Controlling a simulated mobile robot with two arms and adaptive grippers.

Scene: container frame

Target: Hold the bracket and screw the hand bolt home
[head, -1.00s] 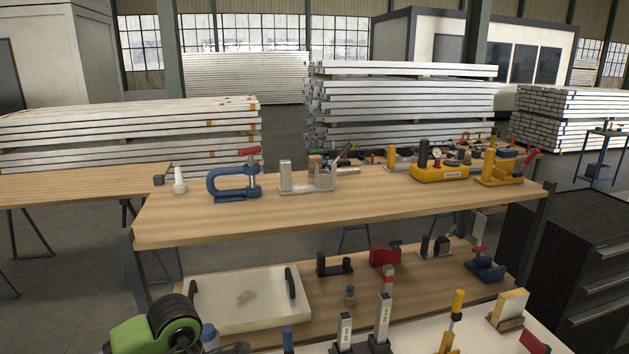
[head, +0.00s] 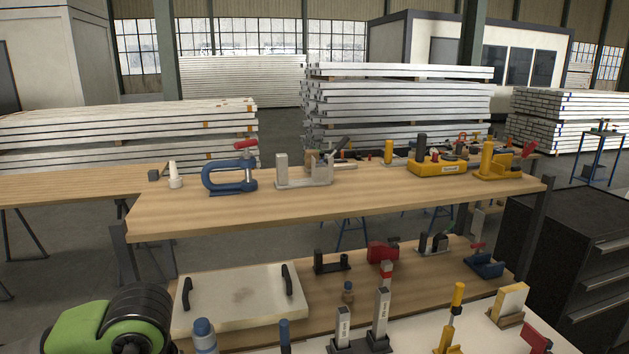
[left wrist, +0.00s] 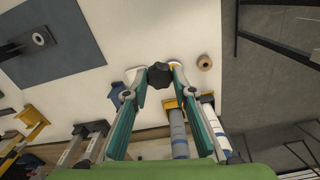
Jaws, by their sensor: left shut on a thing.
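In the left wrist view, my left gripper (left wrist: 158,76) has its teal fingers closed around a dark, many-sided knob (left wrist: 160,71), which looks like the head of the hand bolt. Any thread under the knob is hidden. A dark block with a round ring or hole (left wrist: 39,39) sits on a blue-grey mat at the upper left, apart from the gripper. It may be the bracket, but I cannot tell for sure. In the head view only a green and black part of my left arm shows at the lower left. My right gripper is in neither view.
The mat (left wrist: 70,62) lies on a pale tabletop (left wrist: 190,28). A small tan ring (left wrist: 205,63) lies right of the knob. In the head view, a wooden shelf (head: 330,209) holds a blue clamp (head: 230,177) and other tools.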

